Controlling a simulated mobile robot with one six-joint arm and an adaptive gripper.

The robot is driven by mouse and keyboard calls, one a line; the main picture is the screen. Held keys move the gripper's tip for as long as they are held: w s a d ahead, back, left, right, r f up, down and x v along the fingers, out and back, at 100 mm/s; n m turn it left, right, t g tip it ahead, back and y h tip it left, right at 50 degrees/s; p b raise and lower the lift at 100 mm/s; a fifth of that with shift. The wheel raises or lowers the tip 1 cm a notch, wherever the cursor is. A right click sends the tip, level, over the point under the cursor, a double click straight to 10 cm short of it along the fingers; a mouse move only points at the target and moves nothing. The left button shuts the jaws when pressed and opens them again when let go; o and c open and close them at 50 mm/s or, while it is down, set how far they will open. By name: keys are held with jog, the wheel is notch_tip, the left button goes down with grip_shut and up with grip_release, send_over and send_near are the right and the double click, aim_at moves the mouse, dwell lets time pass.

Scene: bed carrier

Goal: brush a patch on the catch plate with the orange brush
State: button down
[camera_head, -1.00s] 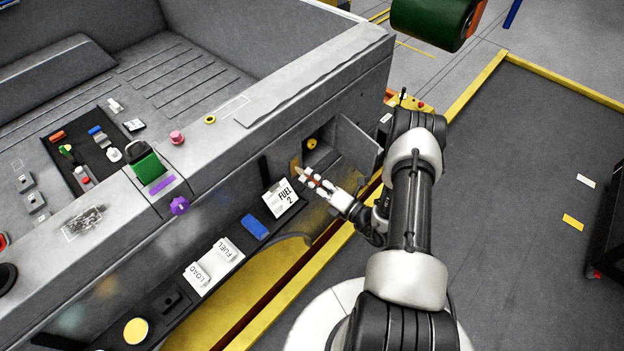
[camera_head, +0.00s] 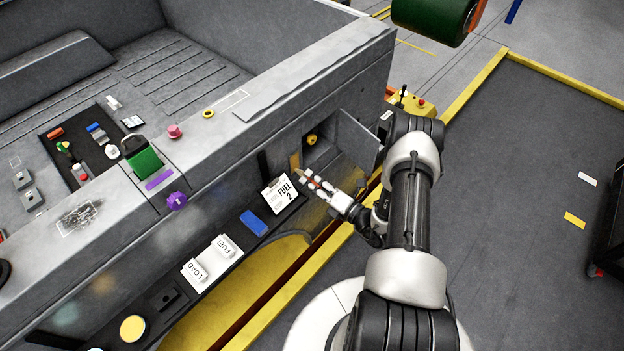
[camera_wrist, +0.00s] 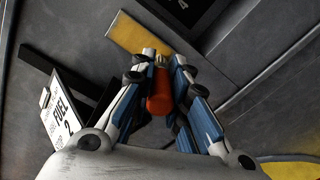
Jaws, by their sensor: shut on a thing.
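My gripper (camera_head: 316,181) is beside the grey carrier's side wall, just right of the "FUEL 2" card. In the wrist view the fingers (camera_wrist: 160,75) are closed around the orange brush (camera_wrist: 159,95), whose short orange handle lies between them and points at the wall. The brush end is small and partly hidden by the fingertips. Ahead of it is an ochre strip (camera_wrist: 136,35) on the grey wall; I cannot tell whether they touch. The ochre strip also shows in the head view (camera_head: 295,161). A dark scuffed patch (camera_head: 78,216) in a thin outline lies on the top rail, far left. I cannot tell which surface is the catch plate.
An open compartment (camera_head: 322,143) with its door (camera_head: 357,137) swung out is just above my gripper. The "FUEL 2" card (camera_head: 281,194), a blue block (camera_head: 253,222) and white load cards (camera_head: 212,262) line a ledge to the left. Open floor lies right of my arm.

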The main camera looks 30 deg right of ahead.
jog(key=shift+f, duration=0.35)
jog(key=shift+r+p, duration=0.65)
jog(key=shift+r, duration=0.35)
jog(key=shift+r+p, duration=0.6)
jog(key=shift+r, duration=0.25)
jog(key=shift+r+p, duration=0.65)
jog(key=shift+r, duration=0.3)
jog(key=shift+r, duration=0.1)
